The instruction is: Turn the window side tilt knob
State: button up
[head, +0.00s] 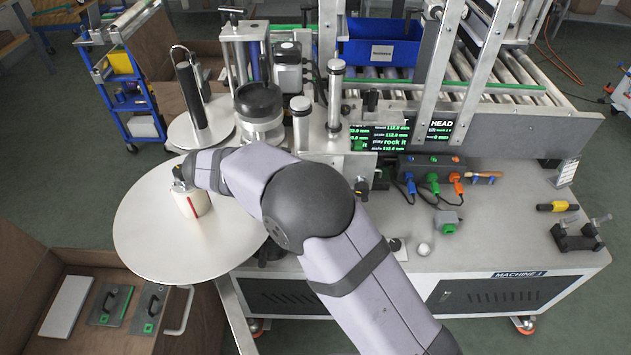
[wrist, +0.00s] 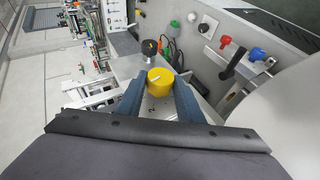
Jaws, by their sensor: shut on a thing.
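In the wrist view, a round yellow knob (wrist: 160,80) with a pale pointer line on its face sits between the two blue-grey fingers of my gripper (wrist: 159,92). The fingers are shut on it, one on each side. A black knob (wrist: 149,47) stands just beyond it, apart from the fingers. I cannot read any label that says which is the window side tilt knob. In the head view my arm reaches over the machine, and I cannot make out the fingers or the yellow knob there.
A pale round disc (head: 165,245) lies left of the machine, with a smaller disc (head: 190,133) behind. A control box (head: 432,168) with coloured plugs and a screen stand on the bench. In the wrist view, red (wrist: 226,40) and blue (wrist: 257,54) knobs sit to the right.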

jog(key=shift+a+f+n+h+b, duration=0.1)
jog(key=shift+f+n+h+b, duration=0.2)
jog(key=shift+h, duration=0.6)
jog(key=shift+r, duration=0.1)
jog(key=o, duration=1.1)
jog(key=shift+c, duration=0.2)
jog(key=b+v, duration=0.2)
jog(key=v, duration=0.5)
jog(key=shift+s, duration=0.15)
jog(key=shift+a, duration=0.1)
